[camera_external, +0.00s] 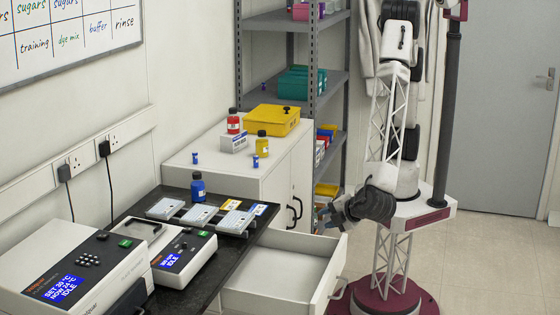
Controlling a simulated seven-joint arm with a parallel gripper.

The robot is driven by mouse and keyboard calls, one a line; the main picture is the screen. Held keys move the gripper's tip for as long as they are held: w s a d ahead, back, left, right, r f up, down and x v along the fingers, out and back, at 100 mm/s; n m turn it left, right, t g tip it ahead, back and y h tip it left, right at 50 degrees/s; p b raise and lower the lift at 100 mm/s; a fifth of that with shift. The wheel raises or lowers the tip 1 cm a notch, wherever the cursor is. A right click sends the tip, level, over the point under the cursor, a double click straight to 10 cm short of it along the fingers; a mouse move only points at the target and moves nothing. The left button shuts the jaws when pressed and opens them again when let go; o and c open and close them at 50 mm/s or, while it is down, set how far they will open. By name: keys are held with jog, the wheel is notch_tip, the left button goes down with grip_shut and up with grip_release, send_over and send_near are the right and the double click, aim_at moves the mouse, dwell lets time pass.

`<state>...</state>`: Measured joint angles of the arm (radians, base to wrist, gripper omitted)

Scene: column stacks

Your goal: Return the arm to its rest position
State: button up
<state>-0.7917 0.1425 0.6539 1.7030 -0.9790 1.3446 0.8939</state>
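My gripper (328,217) hangs at the end of my folded arm, to the right of the dark bench and above the right side of the open drawer (285,262). It is small and dark in this view, and nothing clear shows between its fingers. I cannot tell how far apart the fingers are. My arm's upper links stand nearly upright, with the lower part bent toward the bench.
The dark bench holds several plates (236,222), a blue bottle (198,187) and two machines (70,279). On the white cabinet (265,178) stand a red bottle (234,121), a yellow bottle (262,144) and a yellow box (272,120). Grey shelves (272,22) stand behind. Floor at right is clear.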

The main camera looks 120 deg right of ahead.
jog(key=s+d+r+m+g+y, duration=0.2)
jog(key=s+d+r+y, duration=0.1)
jog(key=d+r, duration=0.85)
jog(key=s+d+r+m+g+y, duration=0.15)
jog(key=s+d+r, duration=0.25)
jog(key=d+r, duration=0.7)
jog(key=s+d+r+m+t+y, duration=0.1)
jog(key=s+d+r+y, duration=0.1)
jog(key=s+d+r, duration=0.45)
jog(key=s+d+r+m+t+y, duration=0.15)
jog(key=s+d, duration=0.25)
jog(key=s, duration=0.5)
jog(key=s+d+r+t+y, duration=0.2)
jog(key=s+d+r+y, duration=0.1)
jog(key=s+d, duration=0.35)
notch_tip(320, 180, down, 10)
jog(key=g, duration=0.3)
jog(key=shift+w+a+r, duration=0.15)
jog(key=shift+a+r, duration=0.05)
jog(key=shift+a, duration=0.05)
